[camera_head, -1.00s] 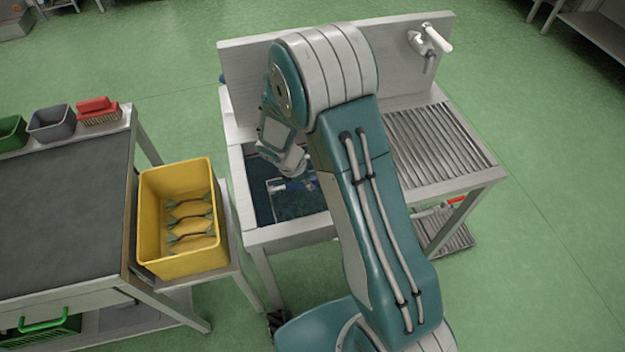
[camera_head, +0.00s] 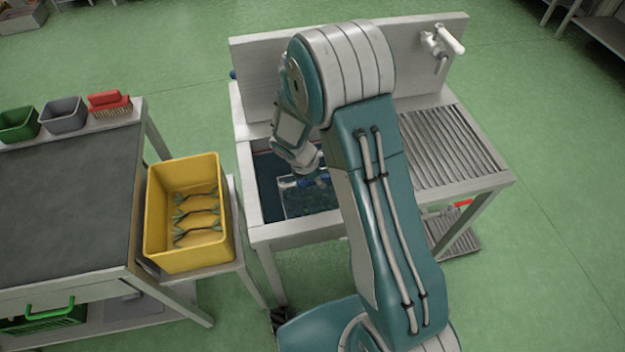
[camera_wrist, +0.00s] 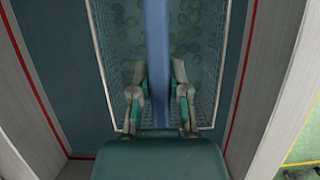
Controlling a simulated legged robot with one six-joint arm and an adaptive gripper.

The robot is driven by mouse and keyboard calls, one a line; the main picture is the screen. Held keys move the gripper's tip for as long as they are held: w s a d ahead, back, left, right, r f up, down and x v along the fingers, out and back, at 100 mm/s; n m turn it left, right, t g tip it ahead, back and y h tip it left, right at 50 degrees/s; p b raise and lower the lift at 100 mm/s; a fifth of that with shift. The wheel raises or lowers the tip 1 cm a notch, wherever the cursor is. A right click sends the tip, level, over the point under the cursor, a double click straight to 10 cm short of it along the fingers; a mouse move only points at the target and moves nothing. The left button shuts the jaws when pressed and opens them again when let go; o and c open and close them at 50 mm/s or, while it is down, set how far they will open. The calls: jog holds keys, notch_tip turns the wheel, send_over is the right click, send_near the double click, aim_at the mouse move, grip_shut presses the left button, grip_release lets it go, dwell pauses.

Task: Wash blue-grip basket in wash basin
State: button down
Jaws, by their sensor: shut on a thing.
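The blue-grip basket (camera_wrist: 207,30) is a wire-mesh basket with a pale rim and a blue grip bar (camera_wrist: 156,35) running along its middle. My gripper (camera_wrist: 159,68) is shut on that bar, one finger on each side. Round greenish shapes show through the mesh; I cannot tell if they lie in the basket or below it. The basket is inside the wash basin (camera_wrist: 55,50), whose dark blue interior has a red line along its walls. In the head view my forearm partly hides the basket (camera_head: 290,203) and the basin (camera_head: 300,231). Whether the basket touches the bottom cannot be told.
A ribbed drainboard (camera_head: 450,150) and a white tap (camera_head: 440,42) are at the basin's right. A yellow crate (camera_head: 165,254) with several dark-ended items stands close at the left. Beyond it is a dark-topped table (camera_head: 60,200) with bins and a red brush (camera_head: 109,103).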

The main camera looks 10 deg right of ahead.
aim_at(306, 182)
jog(key=shift+d, duration=2.15)
jog(key=shift+a, duration=4.05)
jog(key=shift+d, duration=4.05)
jog(key=shift+a, duration=4.05)
jog(key=shift+d, duration=2.05)
